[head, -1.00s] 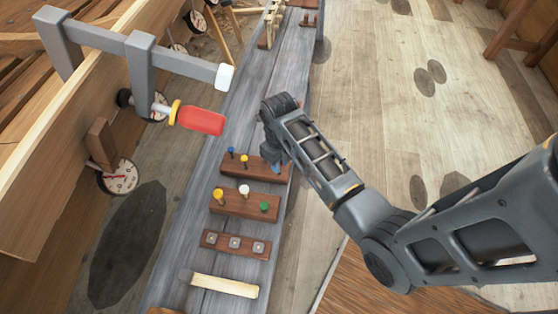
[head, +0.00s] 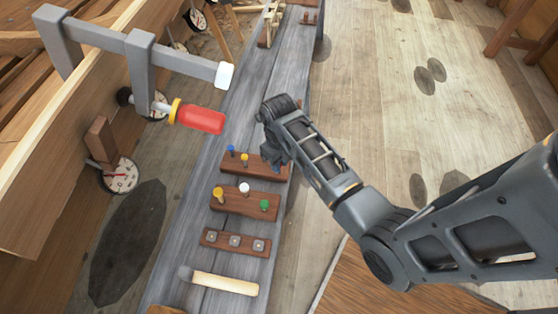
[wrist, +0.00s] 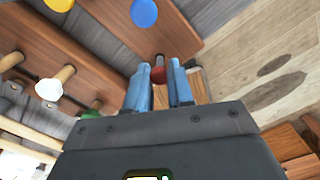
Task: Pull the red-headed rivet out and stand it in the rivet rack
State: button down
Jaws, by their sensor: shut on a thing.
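My gripper (wrist: 159,92) is shut, its two blue fingers on either side of the red-headed rivet (wrist: 157,74). Only a little of the rivet shows between the fingertips, and its lower part is hidden. In the head view my gripper (head: 274,159) is over the right end of a wooden block (head: 262,170) that carries a blue-headed and a yellow-headed rivet. I cannot tell whether the red-headed rivet is still in that block. A nearer block (head: 243,207) carries yellow, white and green heads. A third block (head: 221,241) has several grey square sockets. Which block is the rack is unclear.
A wooden-handled tool (head: 225,284) lies on the grey plank (head: 196,230) at the near end. A grey clamp (head: 138,65) with a red handle (head: 200,117) juts over from the left. Open floor (head: 370,110) lies to the right.

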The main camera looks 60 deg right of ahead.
jog(key=shift+f+b, duration=0.4)
jog(key=shift+f, duration=0.5)
jog(key=c, duration=0.9)
grip_release()
notch_tip(320, 180, up, 8)
jog(key=p, duration=0.9)
jog(key=shift+r, duration=0.1)
